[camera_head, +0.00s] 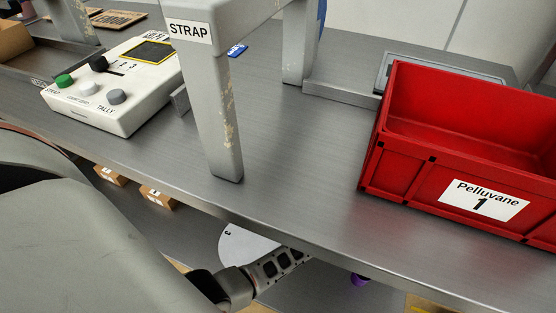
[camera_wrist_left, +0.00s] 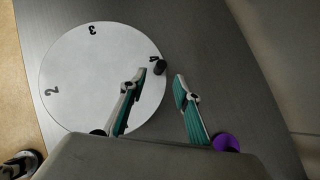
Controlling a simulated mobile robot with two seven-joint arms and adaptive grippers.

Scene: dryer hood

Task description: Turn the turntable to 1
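The turntable is a white disc on the lower shelf under the counter. In the left wrist view the disc (camera_wrist_left: 80,75) shows the numbers 2, 3 and 4; I see no 1. A short black peg (camera_wrist_left: 159,67) stands near its rim beside the 4. My left gripper (camera_wrist_left: 161,78) is open, one finger over the disc and the other beyond its rim. The peg appears between the fingertips, slightly past them; I cannot tell contact. In the head view only part of the disc (camera_head: 240,243) shows, marked 3, partly behind my left arm. My right gripper is out of view.
A purple round thing (camera_wrist_left: 226,142) is beside the right finger's base. Above, the counter (camera_head: 300,150) carries a red crate (camera_head: 470,130) labelled Pelluvane 1, a white control box (camera_head: 120,90) and a grey frame (camera_head: 215,110) labelled STRAP. Small cardboard boxes (camera_head: 157,196) are on the lower level.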

